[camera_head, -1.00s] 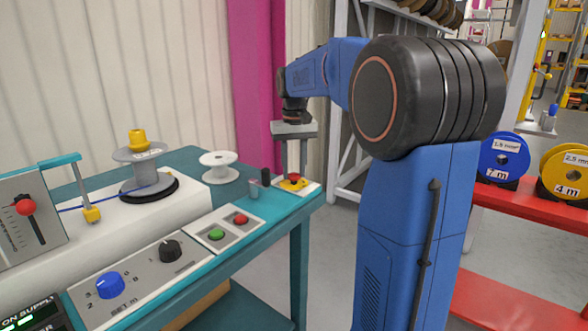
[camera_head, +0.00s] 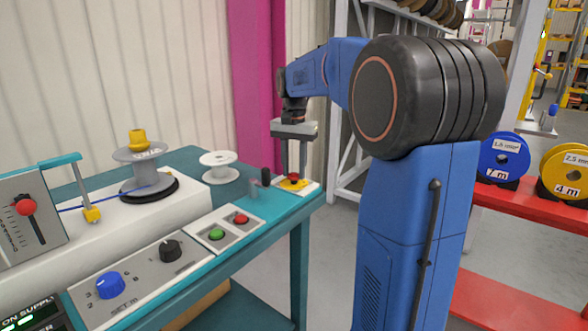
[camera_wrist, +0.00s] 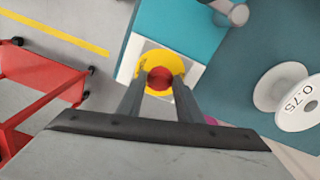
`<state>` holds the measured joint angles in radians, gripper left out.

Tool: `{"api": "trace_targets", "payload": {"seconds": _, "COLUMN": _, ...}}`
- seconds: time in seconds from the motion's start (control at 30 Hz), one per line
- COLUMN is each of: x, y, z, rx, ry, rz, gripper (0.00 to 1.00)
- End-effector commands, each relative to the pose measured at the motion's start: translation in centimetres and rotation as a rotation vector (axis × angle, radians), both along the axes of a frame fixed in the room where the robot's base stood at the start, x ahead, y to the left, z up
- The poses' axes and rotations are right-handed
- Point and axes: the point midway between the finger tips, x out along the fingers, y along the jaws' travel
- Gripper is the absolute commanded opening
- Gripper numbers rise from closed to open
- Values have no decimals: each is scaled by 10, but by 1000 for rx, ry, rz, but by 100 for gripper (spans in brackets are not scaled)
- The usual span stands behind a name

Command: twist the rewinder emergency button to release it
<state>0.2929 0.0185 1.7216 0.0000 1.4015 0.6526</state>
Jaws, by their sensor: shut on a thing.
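The rewinder emergency button (camera_head: 293,176) is a red knob on a yellow surround, on a pale plate at the right corner of the teal bench. In the wrist view the red knob (camera_wrist: 160,80) sits between the two fingers, with the yellow disc (camera_wrist: 150,62) around it. My gripper (camera_wrist: 158,87) points down over the button and is shut on its red knob. In the head view my gripper (camera_head: 294,170) stands upright at the button. The finger contact is too small to see clearly there.
A small grey post and a black one (camera_head: 265,177) stand just left of the button. A white spool (camera_head: 219,167) lies behind them. Green (camera_head: 216,234) and red (camera_head: 241,219) push buttons are nearer on the panel. A red rack (camera_head: 530,200) with cable reels stands at right.

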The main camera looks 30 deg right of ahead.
Motion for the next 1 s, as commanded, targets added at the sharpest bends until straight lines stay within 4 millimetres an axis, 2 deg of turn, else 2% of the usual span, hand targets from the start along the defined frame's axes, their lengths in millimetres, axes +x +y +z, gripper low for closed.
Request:
{"api": "trace_targets", "payload": {"seconds": 0.3, "x": 0, "y": 0, "z": 0, "rx": 0, "ry": 0, "rz": -87, "gripper": 10}}
{"api": "trace_targets", "payload": {"seconds": 0.73, "x": 0, "y": 0, "z": 0, "rx": -1, "ry": -1, "rz": -95, "gripper": 10}}
{"api": "trace_targets", "payload": {"seconds": 0.77, "x": 0, "y": 0, "z": 0, "rx": -1, "ry": -1, "rz": -95, "gripper": 39}}
{"api": "trace_targets", "payload": {"seconds": 0.8, "x": 0, "y": 0, "z": 0, "rx": -1, "ry": -1, "rz": -95, "gripper": 49}}
{"api": "trace_targets", "payload": {"seconds": 0.83, "x": 0, "y": 0, "z": 0, "rx": -1, "ry": -1, "rz": -95, "gripper": 52}}
{"api": "trace_targets", "payload": {"seconds": 1.0, "x": 0, "y": 0, "z": 0, "rx": 0, "ry": 0, "rz": -95, "gripper": 52}}
